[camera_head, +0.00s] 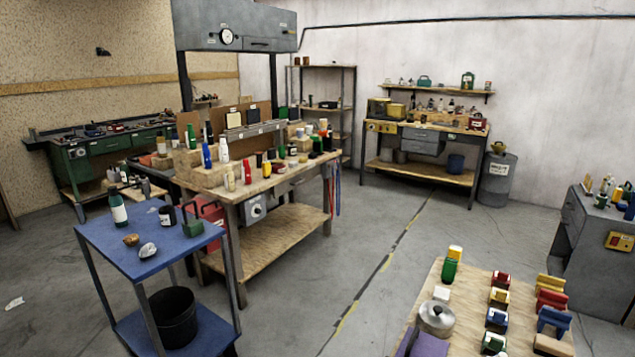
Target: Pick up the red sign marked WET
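A small red block-like item with a pale label (501,280) stands on the wooden table (462,275) at the lower right. It is at the far end of a row with similar labelled items in yellow (499,297), blue (496,318) and green (493,343). The lettering on the labels is too small to read, so I cannot tell which one says WET. Another red item (551,300) stands in the row to the right, between a yellow one (551,283) and a blue one (553,321). My gripper is not in view.
The same table holds a metal pot (436,318), a green and yellow container (450,266) and a purple item (424,344). A blue cart (150,262) and a crowded workbench (265,235) stand to the left. Open floor (370,250) lies between the workbench and the table.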

